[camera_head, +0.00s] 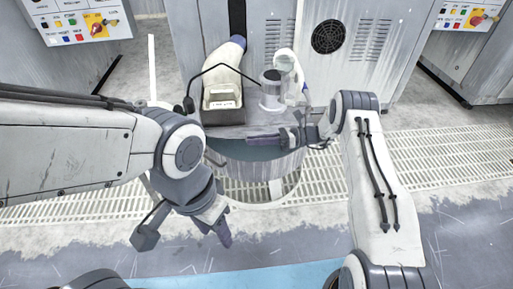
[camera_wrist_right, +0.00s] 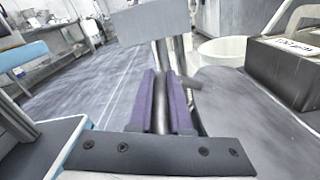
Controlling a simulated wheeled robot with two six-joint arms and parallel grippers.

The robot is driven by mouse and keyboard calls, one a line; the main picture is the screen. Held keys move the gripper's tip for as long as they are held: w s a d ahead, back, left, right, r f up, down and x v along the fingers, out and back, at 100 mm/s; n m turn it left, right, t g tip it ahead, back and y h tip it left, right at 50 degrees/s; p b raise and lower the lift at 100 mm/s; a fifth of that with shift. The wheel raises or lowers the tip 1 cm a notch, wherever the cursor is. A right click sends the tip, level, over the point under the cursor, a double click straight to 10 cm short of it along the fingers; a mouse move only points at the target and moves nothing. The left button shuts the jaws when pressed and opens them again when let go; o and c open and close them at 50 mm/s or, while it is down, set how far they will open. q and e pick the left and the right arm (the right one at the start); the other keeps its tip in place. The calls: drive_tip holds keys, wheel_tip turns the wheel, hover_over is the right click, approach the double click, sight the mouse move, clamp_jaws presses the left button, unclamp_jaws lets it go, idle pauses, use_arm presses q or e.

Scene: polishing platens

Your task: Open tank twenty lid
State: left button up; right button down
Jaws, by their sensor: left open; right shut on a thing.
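The tank (camera_head: 262,165) is a round grey drum in the middle of the head view, with a flat grey lid (camera_head: 230,131) on top. My right gripper (camera_head: 262,139) reaches in from the right over the lid's near part, its purple fingers pointing left. In the right wrist view its fingers (camera_wrist_right: 165,85) are shut on a slim dark bar (camera_wrist_right: 160,112); my arm hides most of that bar in the head view. My left gripper (camera_head: 190,236) is open and empty, low in front of the tank, apart from it. No tank number is readable.
Grey cabinets (camera_head: 290,50) stand behind. Pale floor grating (camera_head: 410,155) surrounds the tank. Control panels (camera_head: 84,24) sit at the upper corners.

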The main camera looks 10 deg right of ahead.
drive_tip(key=shift+w+d+r+m, duration=0.1)
drive_tip(key=shift+w+r+m, duration=0.5)
drive_tip(key=shift+r, duration=0.45)
drive_tip(key=shift+w, duration=0.1)
drive_tip(key=c, duration=0.8)
unclamp_jaws()
drive_tip(key=shift+c, duration=0.2)
drive_tip(key=d+p, duration=0.1)
drive_tip(key=d, duration=0.9)
drive_tip(key=shift+d+p, duration=0.2)
drive_tip(key=shift+p, duration=0.2)
